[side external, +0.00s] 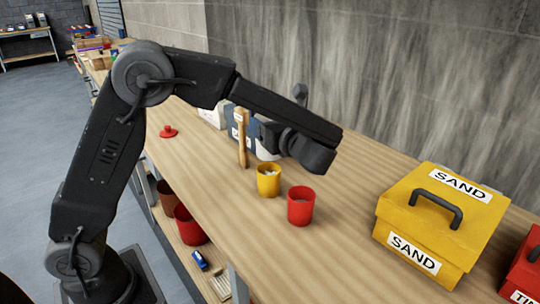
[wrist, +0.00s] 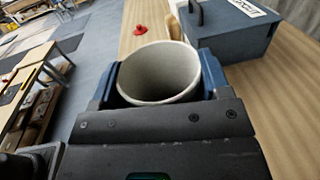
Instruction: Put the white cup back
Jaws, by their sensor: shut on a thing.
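The white cup (wrist: 160,75) fills the middle of the wrist view, its round mouth facing the camera. My gripper (wrist: 160,82) is shut on it, with one blue finger on each side. The cup looks empty. In the side external view my wrist is over the bench beside the yellow cup (side external: 268,181) and the red cup (side external: 301,207). I cannot clearly make out the white cup or the fingertips there.
A yellow SAND box (side external: 427,262) stands at the right of the wooden bench (side external: 345,205). A dark grey-blue box (wrist: 232,32), a wooden-handled tool (side external: 242,138) and a red lid-like piece (side external: 168,131) lie farther back. The bench's middle right is clear.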

